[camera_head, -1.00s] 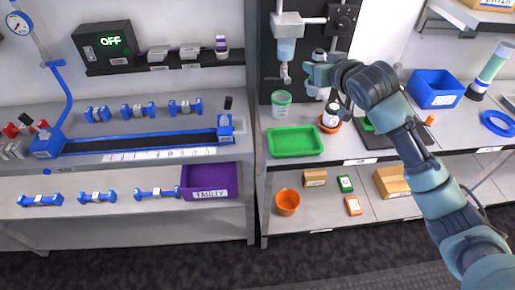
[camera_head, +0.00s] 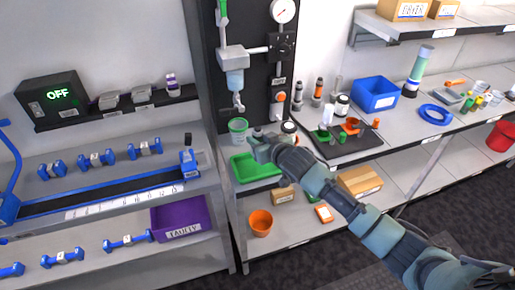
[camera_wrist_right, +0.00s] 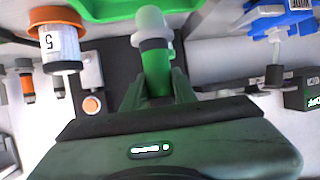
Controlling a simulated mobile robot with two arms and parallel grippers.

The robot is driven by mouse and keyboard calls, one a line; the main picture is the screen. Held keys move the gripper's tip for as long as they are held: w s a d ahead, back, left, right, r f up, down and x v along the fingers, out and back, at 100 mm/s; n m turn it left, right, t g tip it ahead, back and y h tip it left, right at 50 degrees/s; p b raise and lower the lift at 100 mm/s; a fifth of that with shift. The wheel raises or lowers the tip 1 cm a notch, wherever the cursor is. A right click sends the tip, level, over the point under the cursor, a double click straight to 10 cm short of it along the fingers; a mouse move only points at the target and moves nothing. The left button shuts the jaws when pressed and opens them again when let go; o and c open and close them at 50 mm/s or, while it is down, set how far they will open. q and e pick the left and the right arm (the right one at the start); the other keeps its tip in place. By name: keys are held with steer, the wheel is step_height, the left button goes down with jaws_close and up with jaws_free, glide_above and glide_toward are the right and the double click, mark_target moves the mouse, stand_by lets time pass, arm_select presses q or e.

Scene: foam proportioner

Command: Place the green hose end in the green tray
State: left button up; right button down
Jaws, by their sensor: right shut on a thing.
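The green hose end (camera_wrist_right: 156,72) is a green cylinder with a pale grey, rounded tip. It sits between the fingers of my right gripper (camera_wrist_right: 158,92), which is shut on it. In the head view my right gripper (camera_head: 260,145) is over the back right part of the green tray (camera_head: 245,172), hiding some of it. I cannot tell the exact height above the tray. The tray is shallow and lies on the bench's upper shelf; a green edge, probably the tray's, also shows at the top of the wrist view. My left gripper is out of view.
A white bottle in an orange dish (camera_wrist_right: 56,22) is close to my gripper. A dark mat (camera_head: 345,145) with small parts lies to the right, beyond it a blue bin (camera_head: 374,94).

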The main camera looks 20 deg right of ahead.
step_height(320, 180, down, 4)
steer(key=shift+f, duration=0.1)
steer(key=shift+f, duration=0.15)
steer(key=c, duration=1.1)
jaws_free()
steer(key=shift+f, duration=0.1)
steer(key=shift+s+r, duration=0.15)
steer(key=shift+r, duration=0.05)
steer(key=b+v, duration=0.1)
steer(key=v, duration=1.1)
steer(key=shift+r, duration=0.1)
